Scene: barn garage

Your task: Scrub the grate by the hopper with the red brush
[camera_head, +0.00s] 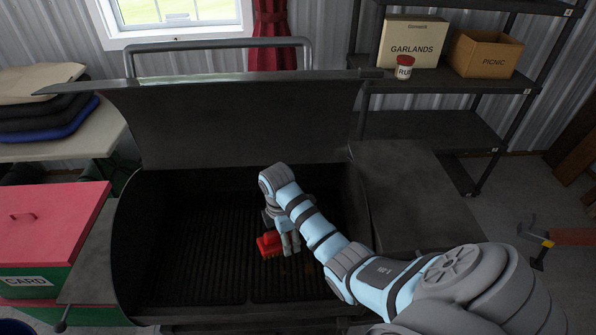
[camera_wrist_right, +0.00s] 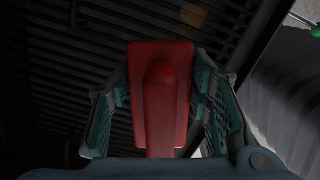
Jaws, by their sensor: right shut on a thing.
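The red brush (camera_head: 268,244) is held by my right gripper (camera_head: 285,240) inside the open grill, over or on the grate. In the right wrist view, the red brush (camera_wrist_right: 160,95) sits between the two fingers (camera_wrist_right: 160,110), its handle toward the camera. The dark grate (camera_head: 205,260) fills the grill's lower part; a brownish patch shows on its right part. I cannot tell whether the bristles touch the grate. The hopper looks to be the dark box (camera_head: 405,190) at the grill's right side. My left gripper is not in view.
The grill lid (camera_head: 245,120) stands open at the back. A red and green box (camera_head: 50,235) stands at left. The grate's left part is clear.

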